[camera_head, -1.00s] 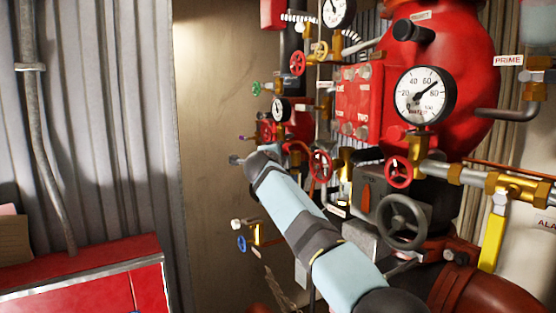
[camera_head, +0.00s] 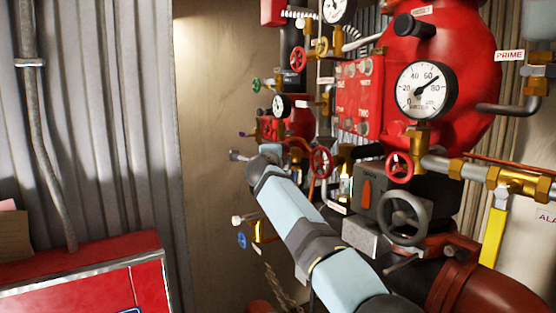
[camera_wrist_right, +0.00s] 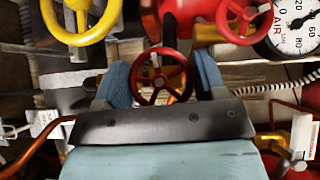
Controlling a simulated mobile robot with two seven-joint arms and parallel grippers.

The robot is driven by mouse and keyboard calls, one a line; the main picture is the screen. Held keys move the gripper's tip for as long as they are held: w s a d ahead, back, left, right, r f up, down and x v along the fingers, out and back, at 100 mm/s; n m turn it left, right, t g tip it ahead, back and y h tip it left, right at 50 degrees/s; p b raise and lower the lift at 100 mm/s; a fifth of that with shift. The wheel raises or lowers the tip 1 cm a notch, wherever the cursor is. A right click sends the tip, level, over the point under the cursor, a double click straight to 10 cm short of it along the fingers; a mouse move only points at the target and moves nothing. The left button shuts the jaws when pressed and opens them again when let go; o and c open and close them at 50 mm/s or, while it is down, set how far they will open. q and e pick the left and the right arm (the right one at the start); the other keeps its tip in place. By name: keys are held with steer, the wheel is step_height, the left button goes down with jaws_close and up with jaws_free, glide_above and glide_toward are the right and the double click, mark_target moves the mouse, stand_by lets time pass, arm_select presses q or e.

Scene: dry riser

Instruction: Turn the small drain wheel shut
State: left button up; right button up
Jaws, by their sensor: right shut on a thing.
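A small red spoked wheel (camera_wrist_right: 159,82) is in the middle of the right wrist view. My right gripper (camera_wrist_right: 162,74) has its two pale blue fingers on either side of this wheel and is shut on it. No label on the wheel can be read, so I cannot tell from the picture whether it is the drain wheel. My left gripper is in neither view.
Red wheels (camera_head: 321,162) and (camera_head: 399,166), a grey handwheel (camera_head: 405,218) and a blue wheel (camera_head: 242,240) crowd around my arm. A yellow wheel (camera_wrist_right: 83,38) and air gauge (camera_wrist_right: 296,27) are near the gripper. A red cabinet (camera_head: 90,270) stands lower left.

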steer(key=shift+f+m+t+b, duration=0.25)
steer(key=shift+m+t+b, duration=0.25)
steer(key=shift+m+t, duration=0.1)
steer(key=shift+m+t+h+b, duration=0.4)
steer(key=shift+m+t+b, duration=0.2)
steer(key=shift+m+b, duration=0.3)
steer(key=shift+r+m+t+b, duration=0.1)
steer(key=shift+m+t+b, duration=0.2)
steer(key=shift+b, duration=0.25)
steer(key=shift+r+m+t+h+b, duration=0.1)
steer(key=shift+m+t+h+b, duration=0.2)
steer(key=shift+m+h, duration=0.1)
steer(key=o, duration=0.9)
